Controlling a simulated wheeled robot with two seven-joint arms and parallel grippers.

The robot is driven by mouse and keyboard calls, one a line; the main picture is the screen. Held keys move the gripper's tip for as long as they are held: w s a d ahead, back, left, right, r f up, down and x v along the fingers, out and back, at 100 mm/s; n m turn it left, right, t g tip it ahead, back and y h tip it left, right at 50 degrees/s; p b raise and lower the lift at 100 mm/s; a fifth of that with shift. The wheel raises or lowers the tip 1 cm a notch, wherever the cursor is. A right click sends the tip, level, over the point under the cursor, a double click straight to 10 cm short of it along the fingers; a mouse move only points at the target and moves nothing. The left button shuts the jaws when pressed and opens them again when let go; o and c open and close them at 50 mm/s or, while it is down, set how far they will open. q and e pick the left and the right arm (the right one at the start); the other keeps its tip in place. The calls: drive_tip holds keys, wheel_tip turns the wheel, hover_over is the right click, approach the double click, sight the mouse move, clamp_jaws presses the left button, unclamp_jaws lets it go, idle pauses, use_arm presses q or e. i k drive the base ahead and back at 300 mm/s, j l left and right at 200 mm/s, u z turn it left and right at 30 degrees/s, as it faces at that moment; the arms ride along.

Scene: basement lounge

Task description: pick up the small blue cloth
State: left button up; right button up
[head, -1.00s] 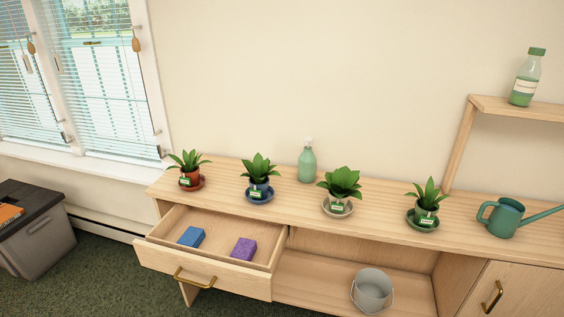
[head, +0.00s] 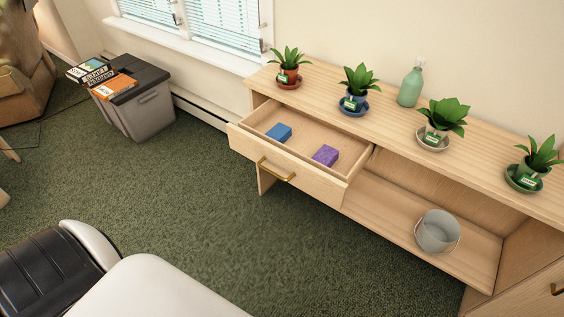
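A small blue folded cloth (head: 279,133) lies flat in the open drawer (head: 291,169) of the wooden cabinet. A purple block, a cloth or sponge (head: 325,155), lies to its right in the same drawer, apart from it. The drawer is pulled out, with a brass handle on its front. Neither of my grippers shows in the head view. Only white and black parts of my own body show at the lower left, well away from the drawer.
Several potted plants, one in a blue pot (head: 354,104), and a green spray bottle (head: 411,87) stand on the cabinet top. A metal bucket (head: 437,232) sits on the lower shelf. A grey bin (head: 140,108) stands left. Green carpet (head: 220,230) before the drawer is clear.

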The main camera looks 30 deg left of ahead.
sight(280, 133)
drive_tip(key=z, duration=1.9)
drive_tip(key=u, duration=2.95)
drive_tip(key=i+l, duration=0.75)
drive_tip(key=l, duration=0.15)
drive_tip(key=j+u, duration=0.05)
